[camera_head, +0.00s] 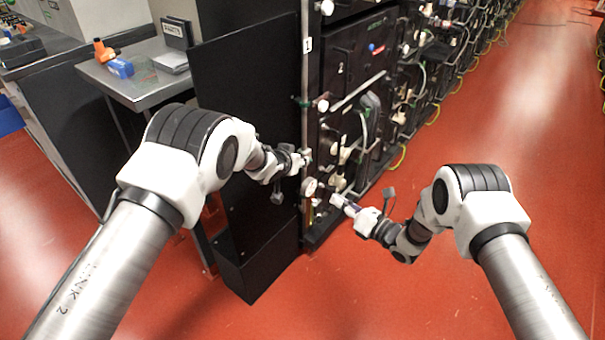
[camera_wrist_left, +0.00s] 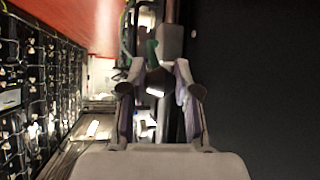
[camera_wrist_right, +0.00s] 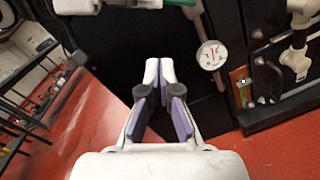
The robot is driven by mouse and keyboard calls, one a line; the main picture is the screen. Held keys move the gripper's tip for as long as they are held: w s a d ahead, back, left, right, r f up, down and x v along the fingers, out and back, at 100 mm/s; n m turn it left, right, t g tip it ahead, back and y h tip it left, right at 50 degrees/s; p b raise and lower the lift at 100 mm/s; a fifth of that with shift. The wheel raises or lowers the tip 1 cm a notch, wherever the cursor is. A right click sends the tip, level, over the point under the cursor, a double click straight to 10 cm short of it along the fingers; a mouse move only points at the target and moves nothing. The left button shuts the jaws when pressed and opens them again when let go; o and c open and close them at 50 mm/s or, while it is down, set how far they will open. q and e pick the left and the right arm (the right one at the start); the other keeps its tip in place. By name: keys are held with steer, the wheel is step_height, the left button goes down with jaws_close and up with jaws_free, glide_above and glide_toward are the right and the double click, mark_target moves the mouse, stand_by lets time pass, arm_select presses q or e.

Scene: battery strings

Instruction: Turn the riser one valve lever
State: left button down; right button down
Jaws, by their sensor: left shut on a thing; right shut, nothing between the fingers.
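The grey riser pipe (camera_head: 305,90), marked with a "1" label, runs upright along the front edge of the black cabinet. My left gripper (camera_head: 305,158) is at this pipe, shut on a small part there; its fingers (camera_wrist_left: 160,85) hide most of it, and I cannot tell whether it is the valve lever. A green piece (camera_wrist_left: 152,52) shows just beyond those fingers. My right gripper (camera_head: 340,202) is shut and empty, low in front of the cabinet. In the right wrist view its fingertips (camera_wrist_right: 160,72) meet, left of a round gauge (camera_wrist_right: 211,55) on the pipe.
Black racks (camera_head: 345,60) with valves, hoses and cables line the aisle. A black panel (camera_head: 245,110) stands left of the pipe. A metal table (camera_head: 140,82) with an orange and blue tool is at the upper left. The red floor (camera_head: 520,110) is clear at right.

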steer(key=w+a+r+n+y, duration=0.1)
steer(key=w+a+r, duration=0.1)
steer(key=w+a, duration=0.6)
steer(key=shift+a+r+n+g, duration=0.3)
steer(key=shift+a+g, duration=0.1)
steer(key=shift+a, duration=0.75)
